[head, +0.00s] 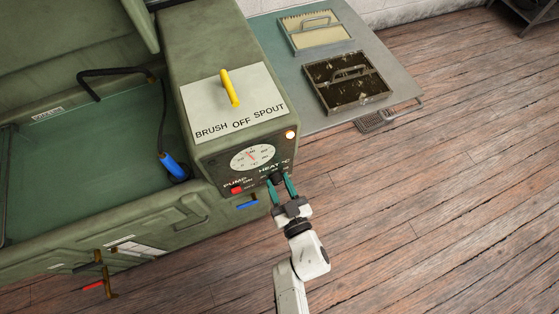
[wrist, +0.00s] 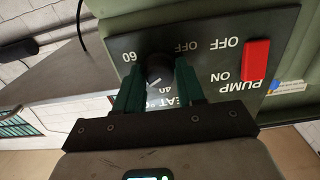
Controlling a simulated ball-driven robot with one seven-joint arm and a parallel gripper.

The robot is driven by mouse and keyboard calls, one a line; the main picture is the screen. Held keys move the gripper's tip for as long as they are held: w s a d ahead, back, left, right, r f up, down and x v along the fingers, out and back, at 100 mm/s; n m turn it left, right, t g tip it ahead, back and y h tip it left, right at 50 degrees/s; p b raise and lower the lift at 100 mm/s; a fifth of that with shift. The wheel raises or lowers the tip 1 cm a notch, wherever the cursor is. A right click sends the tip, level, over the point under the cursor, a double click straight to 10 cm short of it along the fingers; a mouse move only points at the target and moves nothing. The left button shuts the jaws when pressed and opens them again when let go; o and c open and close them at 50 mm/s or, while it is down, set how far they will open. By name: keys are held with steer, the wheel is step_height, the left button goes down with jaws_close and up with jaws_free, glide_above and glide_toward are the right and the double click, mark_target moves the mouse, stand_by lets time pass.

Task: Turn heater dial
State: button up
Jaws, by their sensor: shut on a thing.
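The heater dial is a black round knob (wrist: 158,68) on the dark control panel, seen upside down in the wrist view. It sits among white marks reading OFF, 40 and 60. A white line shows on the lower part of the knob. My gripper (wrist: 158,84) is shut on the dial, with one teal finger on each side. The fingers hide part of the HEAT lettering. In the head view, my gripper (head: 280,182) is at the panel's right lower corner, and its fingers mostly cover the dial.
A red pump switch (head: 236,189) sits left of the dial, below a round temperature gauge (head: 252,157). A lit orange lamp (head: 290,134) is above right. A yellow lever (head: 229,88) stands on the BRUSH/OFF/SPOUT plate.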

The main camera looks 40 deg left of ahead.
steer(key=shift+f, duration=0.1)
steer(key=o, duration=1)
steer(key=shift+o, duration=0.2)
steer(key=p+v, duration=0.1)
steer(key=v, duration=1)
steer(key=shift+a, duration=0.1)
